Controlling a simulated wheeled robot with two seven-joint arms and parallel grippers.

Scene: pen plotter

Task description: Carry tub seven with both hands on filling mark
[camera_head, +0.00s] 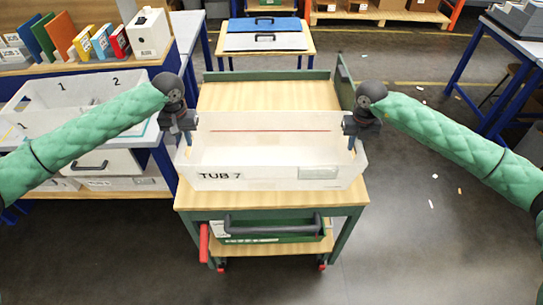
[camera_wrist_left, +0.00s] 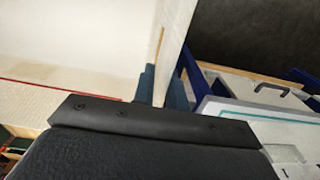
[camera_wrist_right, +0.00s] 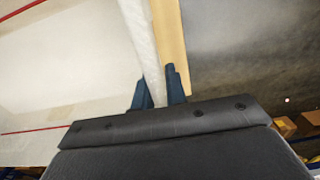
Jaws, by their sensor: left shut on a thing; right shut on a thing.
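Tub seven (camera_head: 270,178) is a white translucent open tub labelled "TUB 7". In the head view it is over the near part of a wooden-topped green cart. A red line runs along its inner far wall. My left gripper (camera_head: 186,138) is shut on the tub's left wall; in the left wrist view its blue fingers (camera_wrist_left: 162,88) straddle the wall. My right gripper (camera_head: 352,142) is shut on the right wall; in the right wrist view its fingers (camera_wrist_right: 159,90) sit either side of the wall. I cannot tell whether the tub's bottom touches the cart. No filling mark is clearly identifiable.
The cart top (camera_head: 268,96) is bare behind the tub, with a raised green edge. A bench at left holds white tubs (camera_head: 75,95) marked 1 and 2, with binders and a white box (camera_head: 149,34) behind. A small table (camera_head: 264,42) stands beyond. Floor at right is mostly open.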

